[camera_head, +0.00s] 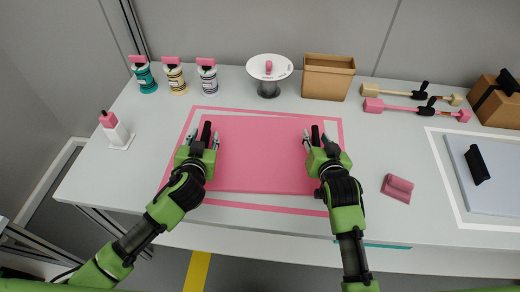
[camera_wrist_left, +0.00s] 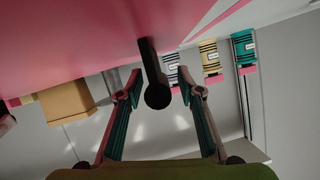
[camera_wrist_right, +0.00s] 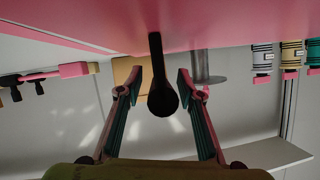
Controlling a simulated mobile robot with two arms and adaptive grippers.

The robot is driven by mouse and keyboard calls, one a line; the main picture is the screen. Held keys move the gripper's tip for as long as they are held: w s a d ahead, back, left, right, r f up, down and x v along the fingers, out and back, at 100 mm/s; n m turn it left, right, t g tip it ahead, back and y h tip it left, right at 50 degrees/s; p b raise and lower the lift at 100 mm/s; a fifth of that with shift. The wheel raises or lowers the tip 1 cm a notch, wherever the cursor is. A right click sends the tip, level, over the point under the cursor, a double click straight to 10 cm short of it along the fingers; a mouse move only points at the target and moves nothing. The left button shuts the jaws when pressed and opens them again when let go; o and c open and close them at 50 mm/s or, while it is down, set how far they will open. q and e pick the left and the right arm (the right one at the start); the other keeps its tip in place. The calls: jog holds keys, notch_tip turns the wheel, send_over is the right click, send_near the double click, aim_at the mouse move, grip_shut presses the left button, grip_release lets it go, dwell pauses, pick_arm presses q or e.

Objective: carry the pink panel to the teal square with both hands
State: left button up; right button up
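The pink panel (camera_head: 258,155) lies flat on the table inside a pink outline. Its left black handle (camera_head: 206,130) and right black handle (camera_head: 315,134) stand near its side edges. My left gripper (camera_head: 204,140) is open, its fingers on either side of the left handle; the left wrist view shows this handle (camera_wrist_left: 150,65) between the spread fingers with gaps. My right gripper (camera_head: 315,142) is likewise open around the right handle, seen in the right wrist view (camera_wrist_right: 155,60). A teal strip (camera_head: 387,246) shows at the table's front edge; no full teal square is visible.
Several labelled bottles (camera_head: 174,80), a white round stand (camera_head: 269,68) and a cardboard box (camera_head: 327,77) line the back. A white bottle (camera_head: 115,132) stands left. A pink block (camera_head: 397,188) and a white board (camera_head: 490,190) with a black handle lie right.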

pick_arm(q)
grip_shut()
pick_arm(e)
grip_shut()
